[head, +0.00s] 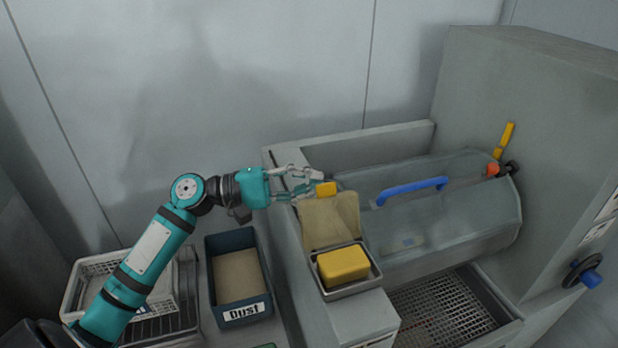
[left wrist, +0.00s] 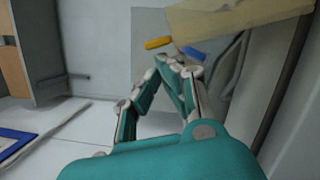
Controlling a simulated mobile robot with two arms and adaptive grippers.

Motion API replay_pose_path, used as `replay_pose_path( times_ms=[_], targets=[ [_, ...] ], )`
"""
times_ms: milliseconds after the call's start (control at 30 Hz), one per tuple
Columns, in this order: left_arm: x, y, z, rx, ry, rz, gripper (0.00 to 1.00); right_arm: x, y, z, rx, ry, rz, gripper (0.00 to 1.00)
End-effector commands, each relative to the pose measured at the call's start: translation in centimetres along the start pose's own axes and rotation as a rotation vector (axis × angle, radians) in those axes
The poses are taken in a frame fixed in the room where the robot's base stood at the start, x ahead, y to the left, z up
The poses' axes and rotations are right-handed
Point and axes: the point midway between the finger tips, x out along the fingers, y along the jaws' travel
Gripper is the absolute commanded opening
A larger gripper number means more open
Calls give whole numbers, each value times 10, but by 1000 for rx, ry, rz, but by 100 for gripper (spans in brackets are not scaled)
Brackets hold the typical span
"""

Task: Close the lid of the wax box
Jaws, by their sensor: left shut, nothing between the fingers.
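The wax box (head: 349,293) is a small metal tray on the press's left ledge, with a yellow wax block (head: 343,265) inside. Its tan lid (head: 329,220) stands open, tilted up at the back, with a yellow tab (head: 326,189) on its top edge. A tan panel, probably this lid, shows at the top of the left wrist view (left wrist: 235,22). My left gripper (head: 312,183) is shut and empty, its fingertips close beside the tab at the lid's upper left; I cannot tell if they touch. Its fingers also show in the left wrist view (left wrist: 178,64). My right gripper is not in view.
Right of the box is a clear press cover (head: 450,215) with a blue handle (head: 412,190), above a metal grate (head: 450,312). A dark bin labelled "Dust" (head: 240,311) and a white crate (head: 88,272) stand at left. A grey wall is behind.

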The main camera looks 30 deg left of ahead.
Motion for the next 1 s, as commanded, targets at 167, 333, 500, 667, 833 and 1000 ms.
replay_pose_path(
  times_ms=[167,333,500,667,833,1000],
  targets=[
    [0,1,1,13,0,-3,0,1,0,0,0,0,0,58],
    [1,3,6,50,-1,-13,0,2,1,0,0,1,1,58],
    [2,4,8,72,-1,-18,0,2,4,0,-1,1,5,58],
    [2,5,11,100,0,-25,0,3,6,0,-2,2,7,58],
    [4,7,18,161,-1,-40,0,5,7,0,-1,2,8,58],
    [8,11,30,271,-2,-67,0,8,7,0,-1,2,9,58]
  ],
)
